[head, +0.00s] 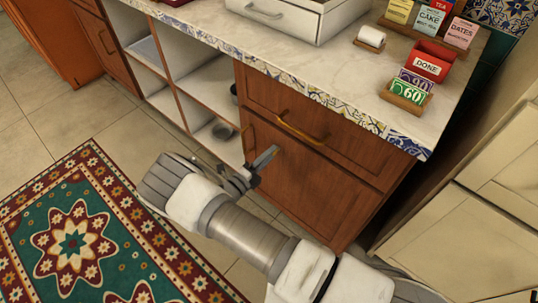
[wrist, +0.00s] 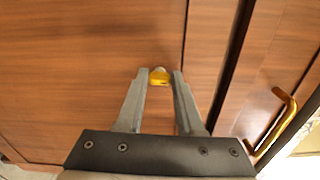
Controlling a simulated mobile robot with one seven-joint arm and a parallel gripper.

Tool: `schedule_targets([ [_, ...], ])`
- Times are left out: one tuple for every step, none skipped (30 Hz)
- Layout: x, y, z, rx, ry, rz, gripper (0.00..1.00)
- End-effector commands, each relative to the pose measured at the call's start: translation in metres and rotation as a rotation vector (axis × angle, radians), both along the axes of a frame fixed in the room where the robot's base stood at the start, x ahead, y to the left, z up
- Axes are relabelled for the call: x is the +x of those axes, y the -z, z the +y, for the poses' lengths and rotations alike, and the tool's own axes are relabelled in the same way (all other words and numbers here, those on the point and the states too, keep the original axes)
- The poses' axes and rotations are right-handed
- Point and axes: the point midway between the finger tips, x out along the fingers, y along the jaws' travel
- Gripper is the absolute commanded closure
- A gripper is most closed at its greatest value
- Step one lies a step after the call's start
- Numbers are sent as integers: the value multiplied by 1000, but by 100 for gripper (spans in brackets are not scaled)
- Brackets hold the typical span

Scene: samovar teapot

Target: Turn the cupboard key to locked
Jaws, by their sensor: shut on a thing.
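The cupboard is a reddish-brown wooden unit with a door (head: 312,195) below a drawer (head: 330,125). The brass key (wrist: 159,76) shows in the wrist view as a small yellow piece at the wooden front, between my two fingertips. My gripper (wrist: 160,74) is shut on the key, with a finger on each side of it. In the head view my gripper (head: 262,163) reaches the upper left part of the door, and the key is too small or hidden to make out there. Whether the key's bow stands upright or turned is hard to tell.
A brass drawer handle (head: 302,131) sticks out close above my gripper; it also shows in the wrist view (wrist: 272,125). Open shelves (head: 207,90) lie to the left. The marble counter (head: 345,75) overhangs above, with boxes and signs. A patterned rug (head: 75,235) covers the floor.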

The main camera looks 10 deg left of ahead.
Motion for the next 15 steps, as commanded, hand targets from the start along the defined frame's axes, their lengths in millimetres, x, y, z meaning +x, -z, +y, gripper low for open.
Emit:
schedule_targets([
  [0,1,-1,-18,2,11,100],
  [0,1,-1,-28,2,17,100],
  [0,1,-1,-40,2,24,100],
  [0,1,-1,-48,2,29,100],
  [0,1,-1,-56,2,33,100],
  [0,1,-1,-64,2,38,100],
  [0,1,-1,-68,2,40,100],
  [0,1,-1,-73,2,43,100],
  [0,1,-1,-78,2,46,100],
  [0,1,-1,-81,2,48,100],
  [0,1,-1,-84,2,49,100],
  [0,1,-1,-85,2,50,100],
  [0,1,-1,-86,2,51,100],
  [0,1,-1,-87,2,51,100],
  [0,1,-1,-88,2,52,100],
])
